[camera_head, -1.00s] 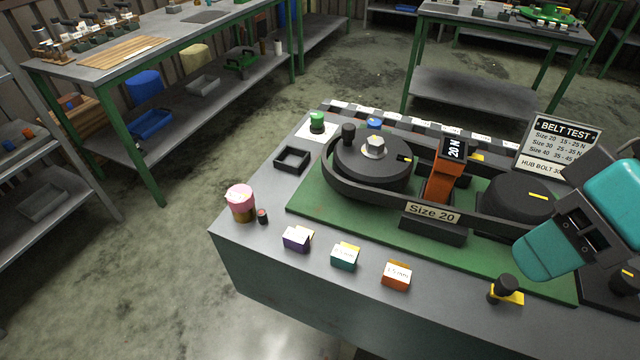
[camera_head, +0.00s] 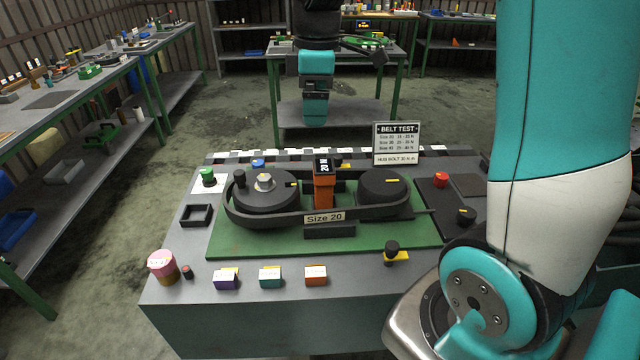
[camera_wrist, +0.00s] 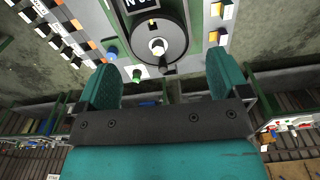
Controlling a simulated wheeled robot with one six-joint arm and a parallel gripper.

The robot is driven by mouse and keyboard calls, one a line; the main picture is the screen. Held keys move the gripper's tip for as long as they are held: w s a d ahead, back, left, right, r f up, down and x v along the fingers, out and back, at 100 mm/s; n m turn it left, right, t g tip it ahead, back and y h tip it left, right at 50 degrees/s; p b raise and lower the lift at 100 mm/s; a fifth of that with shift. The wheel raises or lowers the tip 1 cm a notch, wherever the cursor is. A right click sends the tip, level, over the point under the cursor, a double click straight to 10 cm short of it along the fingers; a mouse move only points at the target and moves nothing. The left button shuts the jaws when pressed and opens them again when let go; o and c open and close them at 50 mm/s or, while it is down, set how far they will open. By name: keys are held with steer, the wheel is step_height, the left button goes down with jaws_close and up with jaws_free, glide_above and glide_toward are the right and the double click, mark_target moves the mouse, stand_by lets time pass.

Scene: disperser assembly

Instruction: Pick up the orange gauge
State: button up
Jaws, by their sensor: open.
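The orange gauge (camera_head: 324,190) stands upright on the belt between the two dark pulleys in the head view, its black display on top reading 20 N. My gripper (camera_head: 315,117) hangs in the upper middle of the head view, above the gauge in the picture and apart from it. In the wrist view my gripper (camera_wrist: 163,80) has its two teal fingers wide apart with nothing between them. The left pulley with its hex bolt (camera_wrist: 158,47) shows beyond them. Part of the gauge's display (camera_wrist: 136,4) is cut off at the top edge; its orange body is not clear there.
The Size 20 label (camera_head: 325,217) stands in front of the belt on a green plate (camera_head: 255,243). A Belt Test sign (camera_head: 397,143) stands behind. Small purple, teal and orange blocks (camera_head: 315,275) line the front edge, with a pink-topped cup (camera_head: 162,265) at the left.

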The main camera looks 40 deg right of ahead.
steer(key=w+d, duration=0.2)
steer(key=d, duration=0.2)
steer(key=p, duration=0.2)
glide_toward(324, 167)
steer(key=shift+n, duration=0.3)
step_height(324, 167, down, 5)
steer(key=shift+w+f, duration=0.1)
steer(key=shift+w, duration=0.1)
steer(key=shift+s+a+f+p, duration=0.1)
steer(key=shift+f+p, duration=0.55)
steer(key=shift+f, duration=0.75)
steer(key=shift+a+f+p, duration=0.1)
steer(key=shift+f+p, duration=0.5)
steer(key=shift+f, duration=0.8)
jaws_close()
